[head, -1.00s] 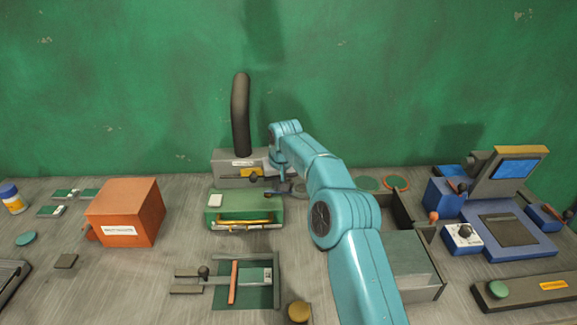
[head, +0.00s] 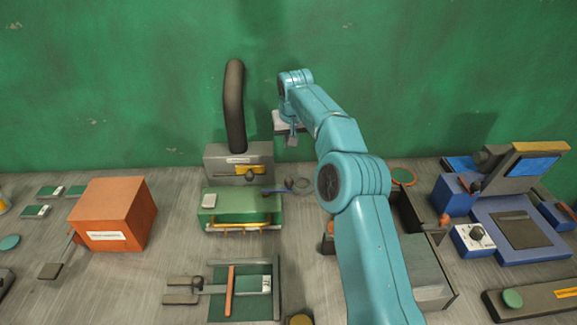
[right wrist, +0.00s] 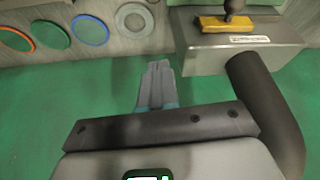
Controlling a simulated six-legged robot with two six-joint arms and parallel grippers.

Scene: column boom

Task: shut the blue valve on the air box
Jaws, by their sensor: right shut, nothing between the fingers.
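A grey box (head: 221,165) with a thick black hose stands at the back, by the green wall; I take it for the air box. Its front has a yellow bar (head: 254,170) with a dark knob. In the right wrist view the grey box (right wrist: 205,60) is at upper right, with the yellow bar (right wrist: 221,24) and knob. I cannot make out a blue valve on it. My right gripper (head: 292,141) is raised to the right of the box, apart from it. In the wrist view its fingers (right wrist: 157,68) are together and empty. My left gripper is not in view.
A green box (head: 215,218) stands in front of the grey box. A dark handle and grey ring (head: 302,186) lie to its right. An orange box (head: 115,215) is at left, blue equipment (head: 510,215) at right. Coloured rings lie in the wrist view, including a blue one (right wrist: 90,30).

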